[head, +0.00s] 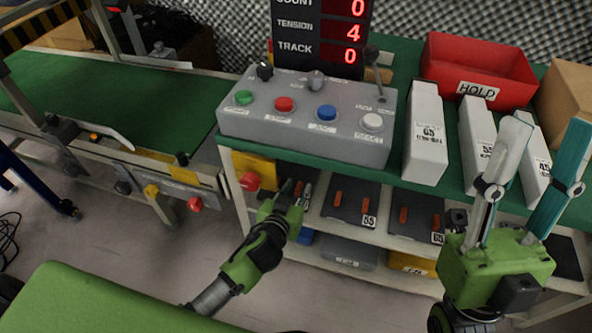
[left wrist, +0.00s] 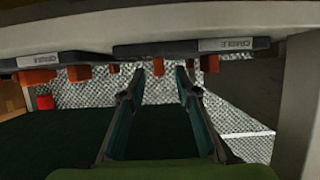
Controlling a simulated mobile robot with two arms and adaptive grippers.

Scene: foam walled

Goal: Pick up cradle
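Dark flat cradles with orange pegs sit on the shelf under the green bench top in the head view: one at the left (head: 307,186), a middle one (head: 348,205) and a right one (head: 415,218). My left gripper (head: 292,193) is at the shelf's front, partly covering the left cradle. In the left wrist view, two cradle edges with "CRADLE" labels, left (left wrist: 55,65) and right (left wrist: 225,46), cross the top. My right gripper (head: 547,128) is open and empty, over the bench's right side.
A grey button box (head: 305,118) stands on the green bench, with a counter display (head: 322,40) behind it. White boxes (head: 425,135) and a red HOLD bin (head: 480,62) are to its right. A conveyor (head: 110,110) is at the left. Open floor lies in front.

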